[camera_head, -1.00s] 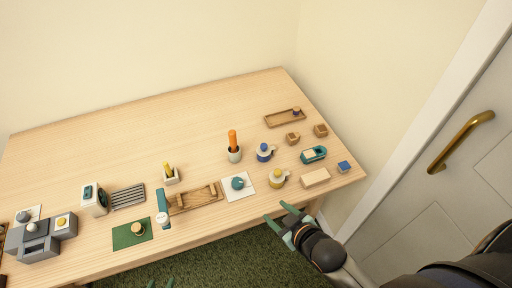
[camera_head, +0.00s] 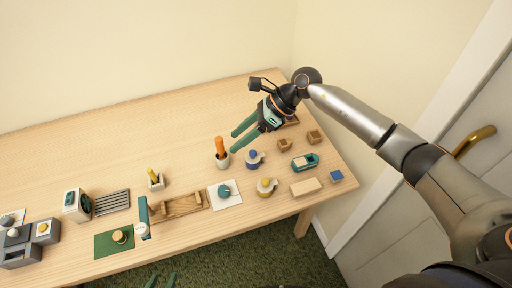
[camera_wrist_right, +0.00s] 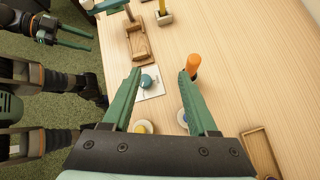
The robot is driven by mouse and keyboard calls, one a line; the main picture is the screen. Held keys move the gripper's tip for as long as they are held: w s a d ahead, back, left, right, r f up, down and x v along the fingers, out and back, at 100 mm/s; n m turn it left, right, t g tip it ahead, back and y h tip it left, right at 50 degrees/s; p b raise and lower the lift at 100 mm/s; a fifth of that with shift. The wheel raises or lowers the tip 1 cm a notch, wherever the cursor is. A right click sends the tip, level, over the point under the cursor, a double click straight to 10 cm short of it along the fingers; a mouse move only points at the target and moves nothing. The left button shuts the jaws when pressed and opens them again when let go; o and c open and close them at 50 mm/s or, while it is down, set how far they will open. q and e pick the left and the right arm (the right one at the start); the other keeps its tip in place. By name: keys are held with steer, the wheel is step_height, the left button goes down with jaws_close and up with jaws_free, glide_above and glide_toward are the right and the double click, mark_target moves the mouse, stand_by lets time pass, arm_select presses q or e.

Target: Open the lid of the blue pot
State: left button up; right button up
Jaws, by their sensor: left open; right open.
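The blue pot (camera_head: 253,160) is a small white pot with a blue lid and a side handle, upright on the table. In the right wrist view the blue pot (camera_wrist_right: 182,118) is partly hidden by a finger. My right gripper (camera_head: 236,149) is open and empty. It hangs above the table, just up and left of the blue pot in the head view; its fingers also show in the wrist view (camera_wrist_right: 160,72). My left gripper (camera_head: 162,282) is open and empty at the bottom edge of the head view, in front of the table. It also shows in the wrist view (camera_wrist_right: 77,36).
A cup with an orange-handled thing (camera_head: 221,158) stands left of the pot. The table's back left is clear.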

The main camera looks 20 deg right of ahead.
mark_target(254, 152)
steer(key=w+d+n+h, duration=0.2)
steer(key=d+h, duration=0.3)
steer(key=d, duration=0.4)
steer(key=b+x, duration=0.2)
steer(key=x, duration=0.1)
steer(key=b+x, duration=0.2)
steer(key=x, duration=0.2)
steer(key=b+x, duration=0.3)
steer(key=shift+w+d+f, duration=0.15)
steer(key=shift+d+f, duration=0.1)
steer(key=shift+f, duration=0.15)
steer(key=shift+a+f, duration=0.2)
steer(key=shift+f, duration=0.15)
steer(key=c, duration=0.7)
jaws_close()
